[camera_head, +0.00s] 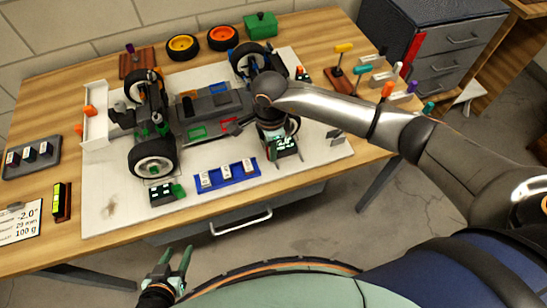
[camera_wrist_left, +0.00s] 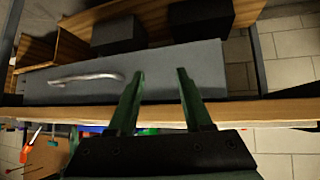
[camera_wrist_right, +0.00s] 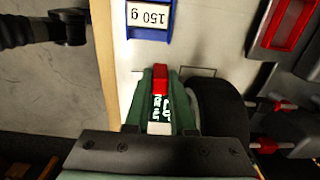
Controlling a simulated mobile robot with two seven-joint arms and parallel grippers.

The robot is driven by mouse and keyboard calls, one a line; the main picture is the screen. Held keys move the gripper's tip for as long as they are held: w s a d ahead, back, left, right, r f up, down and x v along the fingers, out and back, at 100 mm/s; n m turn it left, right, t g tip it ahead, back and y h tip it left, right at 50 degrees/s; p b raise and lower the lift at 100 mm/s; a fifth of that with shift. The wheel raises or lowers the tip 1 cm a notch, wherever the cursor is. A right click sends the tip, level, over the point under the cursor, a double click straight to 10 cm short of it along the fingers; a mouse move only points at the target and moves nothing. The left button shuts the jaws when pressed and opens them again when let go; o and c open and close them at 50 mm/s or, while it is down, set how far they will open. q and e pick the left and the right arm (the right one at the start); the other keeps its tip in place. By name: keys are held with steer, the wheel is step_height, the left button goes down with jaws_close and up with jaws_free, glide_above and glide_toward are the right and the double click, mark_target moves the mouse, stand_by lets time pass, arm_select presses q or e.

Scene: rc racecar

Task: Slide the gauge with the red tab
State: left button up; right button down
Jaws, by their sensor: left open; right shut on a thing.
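The gauge with the red tab (camera_wrist_right: 160,80) is between the fingers of my right gripper (camera_wrist_right: 160,72) in the right wrist view, beside a black tire. Its dark body shows pale green digits. In the head view the lit gauge (camera_head: 286,146) lies under my right gripper (camera_head: 272,155), at the car's near right wheel, and its tab is hidden. My right gripper is shut on this gauge. My left gripper (camera_head: 178,264) is open and empty in front of the table's near edge; its parted fingers (camera_wrist_left: 160,75) show in the left wrist view.
The car chassis (camera_head: 210,112) stands on a white board (camera_head: 110,205). A gauge with a green tab (camera_head: 165,193) lies by the near left wheel (camera_head: 153,158). A blue tray (camera_head: 228,184) of weights sits at the board's front. A drawer handle (camera_head: 240,222) sticks out below.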

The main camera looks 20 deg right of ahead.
steer(key=shift+w, duration=0.25)
arm_select(q)
steer(key=shift+s+f, duration=0.1)
steer(key=shift+f, duration=0.2)
arm_select(e)
steer(key=shift+r, duration=0.1)
steer(key=c, duration=0.8)
jaws_free()
steer(key=shift+w, duration=0.1)
steer(key=shift+o, duration=0.2)
